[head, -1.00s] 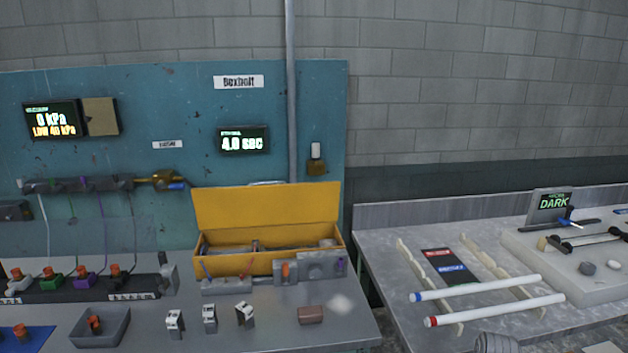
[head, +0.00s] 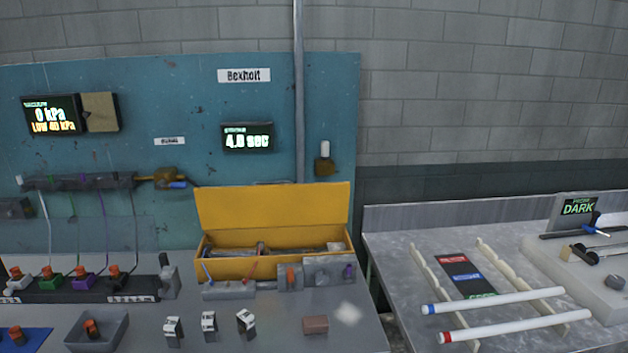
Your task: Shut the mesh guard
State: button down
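I cannot make out a mesh guard for certain in the head view. A long yellow box (head: 222,267) stands at the back of the left bench, with its yellow lid (head: 272,206) raised upright behind it. Grey rod-like parts (head: 300,249) lie inside the box. No mesh shows on the lid at this distance. My gripper is out of view.
The left bench (head: 262,325) holds a grey tray (head: 70,340), several small white-topped blocks (head: 209,320) and a brown block (head: 315,324). The right bench (head: 400,255) carries two white tubes (head: 495,302) on wavy rails (head: 505,272). A gap separates the benches.

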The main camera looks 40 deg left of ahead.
aim_at(262, 204)
jog(key=z, duration=0.05)
jog(key=k, duration=1.4)
jog(key=u, duration=1.15)
jog(key=i, duration=1)
jog(key=u, duration=0.05)
